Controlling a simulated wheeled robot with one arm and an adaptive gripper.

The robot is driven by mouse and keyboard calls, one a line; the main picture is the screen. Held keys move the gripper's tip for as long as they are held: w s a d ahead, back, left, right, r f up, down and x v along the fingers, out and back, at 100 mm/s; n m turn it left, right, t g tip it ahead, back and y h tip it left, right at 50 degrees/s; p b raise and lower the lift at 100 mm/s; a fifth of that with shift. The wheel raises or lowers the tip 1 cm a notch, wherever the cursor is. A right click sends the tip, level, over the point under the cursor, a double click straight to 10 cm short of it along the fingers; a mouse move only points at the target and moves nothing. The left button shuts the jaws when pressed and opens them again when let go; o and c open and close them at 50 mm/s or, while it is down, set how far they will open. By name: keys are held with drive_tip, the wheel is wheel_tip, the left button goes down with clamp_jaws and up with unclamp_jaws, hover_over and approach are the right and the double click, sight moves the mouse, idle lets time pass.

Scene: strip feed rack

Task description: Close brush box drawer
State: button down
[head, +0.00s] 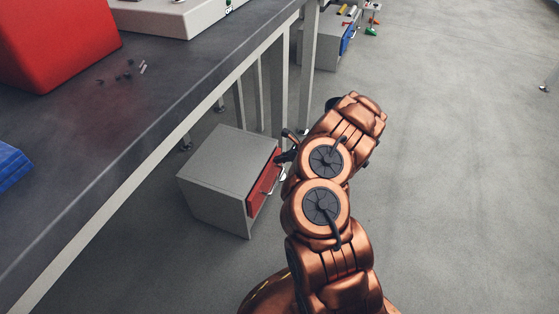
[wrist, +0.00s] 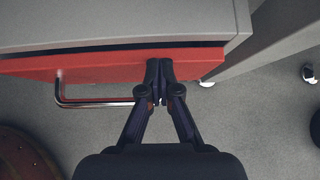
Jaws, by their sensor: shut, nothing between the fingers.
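The brush box is a grey cabinet (head: 217,178) on the floor beside the workbench. Its red drawer (head: 263,184) faces right, toward my arm; in the wrist view the red drawer front (wrist: 100,65) stands out a little from the grey cabinet top (wrist: 130,20). A metal bar handle (wrist: 92,103) is on the drawer front, left of my fingers. My gripper (wrist: 160,70) is shut and empty, with its fingertips at the drawer front near its right end. They look close to or touching it; I cannot tell contact. In the head view my arm hides part of the drawer.
The dark workbench (head: 150,95) runs along the left, with legs (head: 278,85) behind the cabinet. A second grey cabinet with a blue drawer (head: 348,38) stands farther back. Open floor (head: 460,180) lies to the right.

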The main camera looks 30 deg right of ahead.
drive_tip(key=shift+s+d, duration=0.1)
drive_tip(key=shift+s, duration=0.05)
drive_tip(key=s+d+f+p+v, duration=0.1)
drive_tip(key=p+v, duration=0.4)
drive_tip(key=v, duration=0.7)
drive_tip(key=shift+s+f, duration=0.15)
drive_tip(key=shift+s, duration=0.3)
drive_tip(key=shift+d, duration=0.1)
